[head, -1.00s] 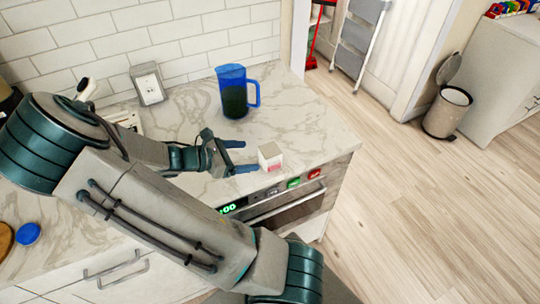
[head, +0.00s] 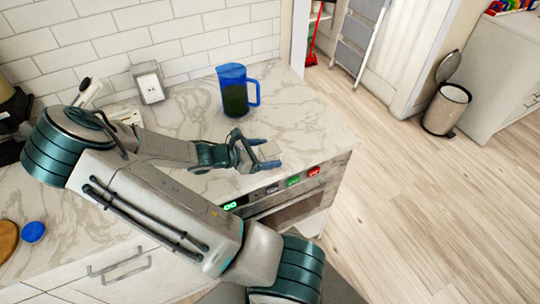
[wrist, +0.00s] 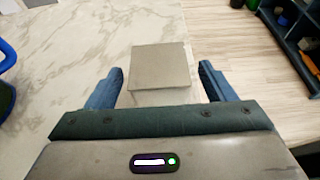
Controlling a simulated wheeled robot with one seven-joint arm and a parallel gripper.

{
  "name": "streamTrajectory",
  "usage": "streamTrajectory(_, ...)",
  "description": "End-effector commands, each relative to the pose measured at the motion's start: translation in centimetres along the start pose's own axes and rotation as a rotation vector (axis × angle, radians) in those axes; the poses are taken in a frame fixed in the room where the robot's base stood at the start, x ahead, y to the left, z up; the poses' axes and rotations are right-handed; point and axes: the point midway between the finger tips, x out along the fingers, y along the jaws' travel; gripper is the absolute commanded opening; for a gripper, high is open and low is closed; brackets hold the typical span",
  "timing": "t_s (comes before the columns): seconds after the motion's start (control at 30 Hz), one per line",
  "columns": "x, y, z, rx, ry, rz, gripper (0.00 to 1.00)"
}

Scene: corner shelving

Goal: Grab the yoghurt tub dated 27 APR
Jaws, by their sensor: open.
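A small pale grey-white tub (head: 268,148) stands on the marble counter (head: 312,120) near its front right edge. In the wrist view the tub (wrist: 161,66) shows its square top, and no date can be read on it. My gripper (head: 266,156) is open, with its two blue fingers on either side of the tub. In the wrist view the fingers (wrist: 161,88) flank the tub's near part, with a gap on each side. The tub's lower part is partly hidden by my gripper.
A blue jug (head: 235,92) with dark contents stands behind my gripper. An oven front with lit green and red displays (head: 303,179) lies below the counter edge. A blue lid (head: 33,231) is at the far left. Counter right of the tub is clear.

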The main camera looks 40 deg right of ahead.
Motion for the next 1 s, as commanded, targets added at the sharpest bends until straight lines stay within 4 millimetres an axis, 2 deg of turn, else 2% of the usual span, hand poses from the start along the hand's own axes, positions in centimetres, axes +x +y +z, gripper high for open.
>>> streamTrajectory(0.03,0.0,0.0,0.0,0.000,0.000,0.000,0.74)
streamTrajectory(0.2,0.0,0.0,0.0,0.000,0.000,0.000,0.26)
streamTrajectory(0.27,0.0,0.0,0.0,0.000,0.000,0.000,0.26)
streamTrajectory(0.3,0.0,0.0,0.0,0.000,0.000,0.000,0.22)
streamTrajectory(0.63,-0.2,0.0,0.4,0.000,0.000,0.000,0.22)
streamTrajectory(1.0,-1.1,0.0,3.0,0.001,0.000,-0.004,0.22)
